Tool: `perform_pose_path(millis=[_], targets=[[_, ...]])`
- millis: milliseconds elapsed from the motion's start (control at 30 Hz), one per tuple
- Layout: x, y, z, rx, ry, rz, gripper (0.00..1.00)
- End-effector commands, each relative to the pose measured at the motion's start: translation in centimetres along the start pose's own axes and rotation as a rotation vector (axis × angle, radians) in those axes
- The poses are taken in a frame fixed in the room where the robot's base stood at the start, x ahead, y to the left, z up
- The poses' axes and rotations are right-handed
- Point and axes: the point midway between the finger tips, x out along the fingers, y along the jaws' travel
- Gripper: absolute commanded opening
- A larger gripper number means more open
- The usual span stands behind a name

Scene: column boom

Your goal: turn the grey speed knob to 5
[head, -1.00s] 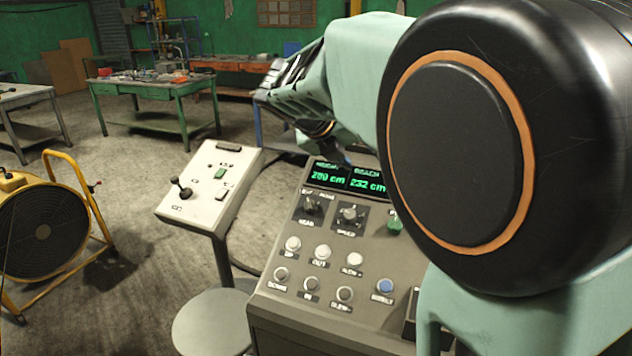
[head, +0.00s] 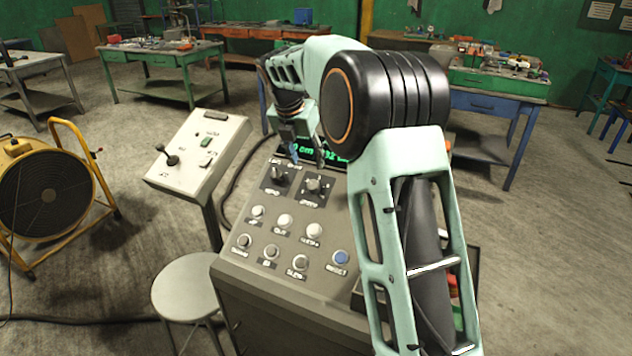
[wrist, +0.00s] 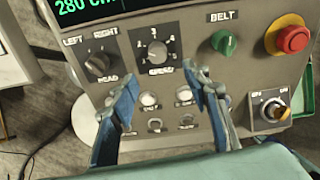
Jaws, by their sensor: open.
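The grey speed knob (wrist: 157,52) sits on a dark dial plate with numbers around it, in the upper middle of the wrist view. Its pointer looks upward, near 3; I cannot read it surely. In the head view the speed knob (head: 313,185) is on the upper part of the console. My gripper (wrist: 160,95) is open and empty, its two blue fingers apart, with the knob beyond and between them, not touched. In the head view my gripper (head: 303,160) hangs over the display, partly hidden by my arm.
The head selector knob (wrist: 97,65) is left of the speed knob. The green belt knob (wrist: 224,43) and red stop button (wrist: 292,39) are to the right. White buttons (head: 285,221) lie below. A second light panel (head: 197,153) and a stool (head: 187,288) stand left.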

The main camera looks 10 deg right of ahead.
Motion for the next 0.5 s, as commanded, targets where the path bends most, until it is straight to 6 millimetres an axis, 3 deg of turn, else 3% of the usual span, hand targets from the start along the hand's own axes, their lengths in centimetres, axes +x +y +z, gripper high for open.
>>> perform_pose_path(millis=[267,500], targets=[[1.8,0.3,0.0,0.025,0.026,0.020,0.43],[6.1,0.4,-0.1,0.023,0.027,0.017,0.43]])
